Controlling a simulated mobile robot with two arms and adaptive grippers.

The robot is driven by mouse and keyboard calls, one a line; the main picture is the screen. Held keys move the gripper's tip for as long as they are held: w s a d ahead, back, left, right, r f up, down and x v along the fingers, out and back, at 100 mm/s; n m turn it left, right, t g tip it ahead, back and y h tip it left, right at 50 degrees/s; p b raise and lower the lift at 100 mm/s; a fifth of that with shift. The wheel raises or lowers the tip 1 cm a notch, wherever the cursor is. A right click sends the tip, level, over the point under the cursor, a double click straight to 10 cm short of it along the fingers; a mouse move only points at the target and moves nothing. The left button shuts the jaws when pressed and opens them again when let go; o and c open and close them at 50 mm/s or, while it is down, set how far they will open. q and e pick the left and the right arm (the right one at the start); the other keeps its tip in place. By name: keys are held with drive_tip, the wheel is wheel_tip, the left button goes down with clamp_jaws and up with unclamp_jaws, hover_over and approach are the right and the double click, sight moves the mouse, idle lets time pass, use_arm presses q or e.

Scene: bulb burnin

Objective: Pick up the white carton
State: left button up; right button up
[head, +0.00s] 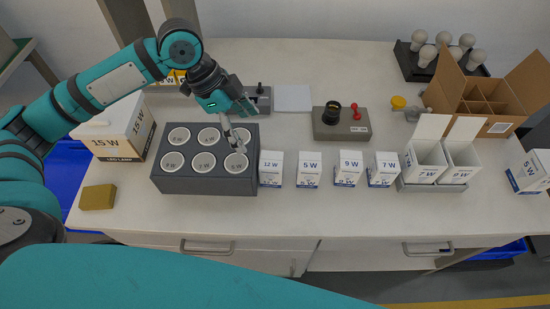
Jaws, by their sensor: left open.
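Several small white cartons with blue print stand in a row on the bench: 12 W (270,167), 5 W (309,168), 9 W (348,167) and 7 W (383,168). Two open-topped white cartons, 7 W (425,162) and 9 W (461,163), stand in a grey holder. Another white 5 W carton (529,171) is at the right edge. My left gripper (236,133) is open above the right side of a dark grey block, left of the 12 W carton and apart from it. My right gripper is out of view.
The dark block (205,185) has several round labelled wells. A larger 15 W box (117,133) and a yellow-brown sponge-like block (98,197) are at left. A grey device (328,130) is mid-bench. A divided cardboard box (490,100) and black bulb tray (409,64) are back right.

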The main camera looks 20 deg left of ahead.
use_arm(q)
hover_over(266, 160)
drive_tip(key=a, duration=0.2)
drive_tip(key=f, duration=0.3)
drive_tip(key=s+f, duration=0.1)
drive_tip(key=f, duration=0.1)
drive_tip(key=shift+a+f, duration=0.15)
drive_tip(key=shift+a, duration=0.05)
drive_tip(key=x, duration=0.3)
drive_tip(key=shift+w+p, duration=0.3)
drive_tip(key=shift+x, duration=0.85)
drive_tip(key=x, duration=0.5)
drive_tip(key=shift+f, duration=0.2)
drive_tip(key=c, duration=1)
drive_tip(key=shift+c, duration=1.4)
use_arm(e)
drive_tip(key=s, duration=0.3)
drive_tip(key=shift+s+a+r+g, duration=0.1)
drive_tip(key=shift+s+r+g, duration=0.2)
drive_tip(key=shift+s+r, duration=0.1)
use_arm(q)
drive_tip(key=shift+r, duration=0.15)
